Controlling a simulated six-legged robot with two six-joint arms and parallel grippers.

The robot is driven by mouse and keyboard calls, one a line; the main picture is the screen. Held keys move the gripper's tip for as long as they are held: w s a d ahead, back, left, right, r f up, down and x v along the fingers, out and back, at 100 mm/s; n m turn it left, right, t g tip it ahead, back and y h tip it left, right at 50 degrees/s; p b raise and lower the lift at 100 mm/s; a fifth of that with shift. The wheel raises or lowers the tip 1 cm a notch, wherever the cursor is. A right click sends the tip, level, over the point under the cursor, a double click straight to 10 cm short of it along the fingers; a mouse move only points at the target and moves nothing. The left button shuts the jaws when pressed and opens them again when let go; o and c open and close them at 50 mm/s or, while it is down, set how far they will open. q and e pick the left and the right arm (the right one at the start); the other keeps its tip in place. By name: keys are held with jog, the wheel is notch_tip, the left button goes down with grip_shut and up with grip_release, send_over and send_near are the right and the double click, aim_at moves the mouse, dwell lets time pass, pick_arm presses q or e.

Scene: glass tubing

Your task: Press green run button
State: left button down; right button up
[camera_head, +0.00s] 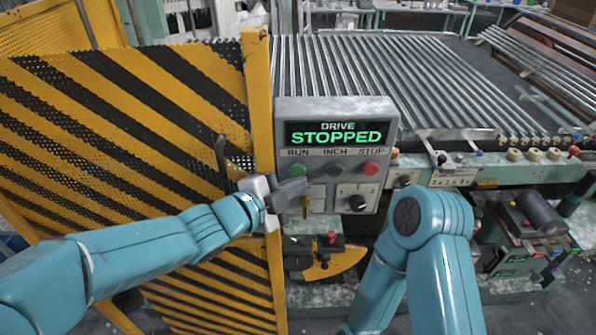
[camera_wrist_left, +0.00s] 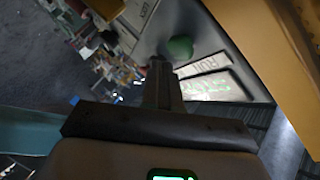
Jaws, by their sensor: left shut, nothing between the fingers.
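The green run button (camera_head: 297,170) sits on the grey control panel (camera_head: 391,112), under the RUN label and left of the dark inch button (camera_head: 334,169) and the red stop button (camera_head: 370,168). The panel's display (camera_head: 337,133) reads DRIVE STOPPED in green. My left gripper (camera_head: 303,186) is shut and empty, its tips just below the green button in the head view. In the left wrist view the green button (camera_wrist_left: 180,47) shows just beyond and right of the closed fingertips (camera_wrist_left: 158,64). Contact cannot be told. My right gripper is out of view.
A yellow-and-black striped guard (camera_head: 110,100) stands left of the panel, its yellow post (camera_head: 259,110) close to my left wrist. A black knob (camera_head: 357,202) lies below the buttons. Rows of tubes (camera_head: 390,75) lie behind. My right arm's link is right of the panel.

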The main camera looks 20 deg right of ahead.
pick_arm(q)
jog(key=shift+w, duration=0.1)
dwell(0.7)
jog(key=shift+w+d, duration=0.15)
jog(key=shift+w, duration=0.2)
